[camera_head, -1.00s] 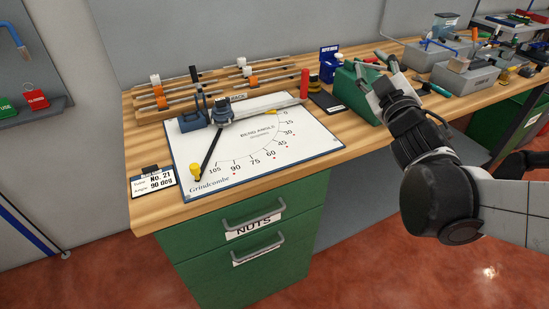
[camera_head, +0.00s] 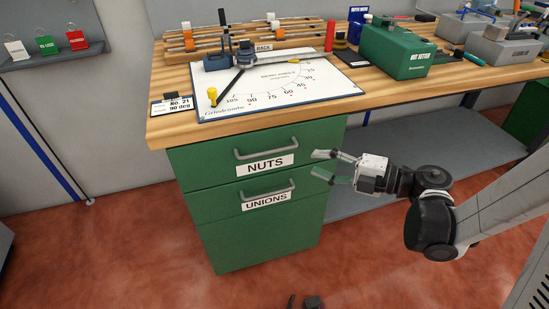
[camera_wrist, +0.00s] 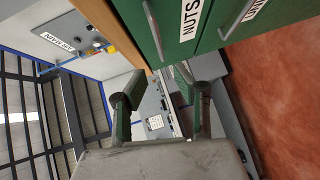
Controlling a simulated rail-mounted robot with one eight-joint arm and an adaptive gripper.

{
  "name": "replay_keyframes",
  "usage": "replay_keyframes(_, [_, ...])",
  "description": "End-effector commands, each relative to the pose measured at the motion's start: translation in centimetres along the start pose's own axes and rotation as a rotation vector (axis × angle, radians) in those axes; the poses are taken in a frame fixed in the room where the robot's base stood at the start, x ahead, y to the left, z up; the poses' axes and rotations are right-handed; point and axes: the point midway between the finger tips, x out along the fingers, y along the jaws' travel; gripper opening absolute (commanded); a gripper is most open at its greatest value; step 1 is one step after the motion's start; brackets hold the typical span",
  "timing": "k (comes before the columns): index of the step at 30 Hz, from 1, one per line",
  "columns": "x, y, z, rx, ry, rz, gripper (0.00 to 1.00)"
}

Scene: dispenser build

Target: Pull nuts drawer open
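The green nuts drawer (camera_head: 225,167) is closed, flush in the cabinet under the bench, with a grey bar handle (camera_head: 267,148) above its white NUTS label (camera_head: 265,165). In the wrist view the nuts drawer (camera_wrist: 178,52) shows sideways at the top, with its handle (camera_wrist: 153,30). My gripper (camera_head: 318,163) is open and empty, to the right of the drawer handle and apart from it. Its two fingers (camera_wrist: 160,98) stand spread in the wrist view. Just below is the closed unions drawer (camera_head: 222,205), with its own handle (camera_head: 268,194) and UNIONS label.
The wooden bench top (camera_head: 170,130) overhangs the drawers and carries the white bend-angle board (camera_head: 290,85) and a green box (camera_head: 398,48). A grey lower shelf (camera_head: 400,150) lies behind my arm.

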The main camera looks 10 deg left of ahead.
Motion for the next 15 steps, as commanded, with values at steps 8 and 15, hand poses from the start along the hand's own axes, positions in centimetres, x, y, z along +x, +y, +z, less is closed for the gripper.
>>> replay_keyframes(8, [3.2, 0.0, -0.1, -0.001, 0.004, 0.000, 0.28])
replay_keyframes(15, [7.3, 0.0, -0.1, -0.001, 0.003, 0.000, 0.28])
